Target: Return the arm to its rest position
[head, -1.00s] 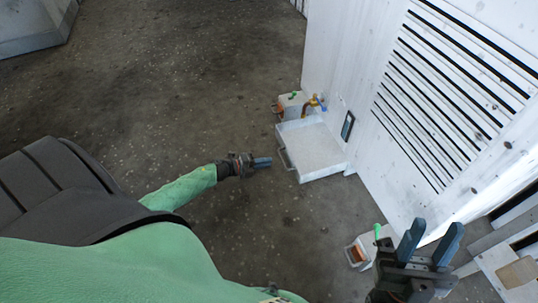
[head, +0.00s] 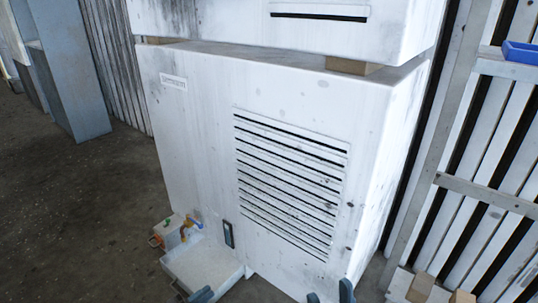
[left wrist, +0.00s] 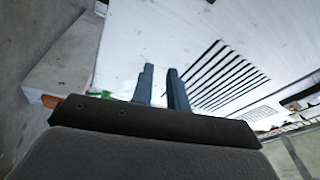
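My left gripper (head: 202,294) shows only as a blue-grey tip at the bottom edge of the head view, in front of the white tray. In the left wrist view its two fingers (left wrist: 161,88) stand apart with nothing between them. My right gripper (head: 330,294) shows as two separate fingertips at the bottom edge, in front of the lower right of the white housing (head: 190,130). No object shows between these tips. Both arms are out of the head view, so their full pose is hidden.
The white tray (head: 182,278) stands against the housing's lower left. A slatted wall with a blue bin (head: 520,53) stands right. Floor (head: 80,200) at left is clear.

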